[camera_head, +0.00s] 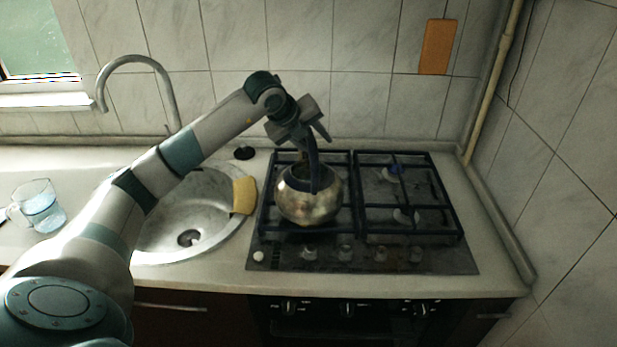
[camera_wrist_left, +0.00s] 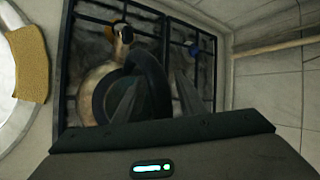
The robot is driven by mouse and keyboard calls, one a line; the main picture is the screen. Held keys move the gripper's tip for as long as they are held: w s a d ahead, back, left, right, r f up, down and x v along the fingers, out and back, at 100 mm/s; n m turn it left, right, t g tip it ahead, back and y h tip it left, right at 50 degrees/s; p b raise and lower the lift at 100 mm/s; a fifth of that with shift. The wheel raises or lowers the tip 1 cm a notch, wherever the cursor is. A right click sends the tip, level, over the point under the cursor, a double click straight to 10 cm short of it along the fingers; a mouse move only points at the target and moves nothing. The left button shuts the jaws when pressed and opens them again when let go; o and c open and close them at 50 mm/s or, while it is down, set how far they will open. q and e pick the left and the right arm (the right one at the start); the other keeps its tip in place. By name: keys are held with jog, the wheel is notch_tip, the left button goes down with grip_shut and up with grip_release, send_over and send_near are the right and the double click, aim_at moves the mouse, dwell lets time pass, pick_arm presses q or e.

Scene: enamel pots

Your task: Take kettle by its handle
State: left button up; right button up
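The kettle (camera_head: 308,204) is round, shiny metal, and stands upright on the left part of the gas stove. Its dark blue arched handle (camera_head: 314,170) rises above the body toward my left gripper (camera_head: 312,138). In the left wrist view the handle (camera_wrist_left: 153,68) is a dark loop, with the kettle's pale body (camera_wrist_left: 92,84) partly behind it. My left gripper (camera_wrist_left: 157,95) is open, its two fingers apart. It is at the top of the handle, one finger overlapping the loop in view. I cannot tell whether they touch. My right gripper is not in view.
The stove (camera_head: 408,243) has dark grates; its right half is empty. A metal sink (camera_head: 168,236) with a tall faucet (camera_head: 137,60) lies left, a yellow sponge (camera_head: 244,195) at its rim. A glass mug (camera_head: 40,207) stands far left. Tiled walls close off the back and right.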

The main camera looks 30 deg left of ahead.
pick_arm(q)
grip_shut()
dwell(1.1)
jog(key=shift+w+a+r, duration=0.1)
jog(key=shift+r, duration=0.05)
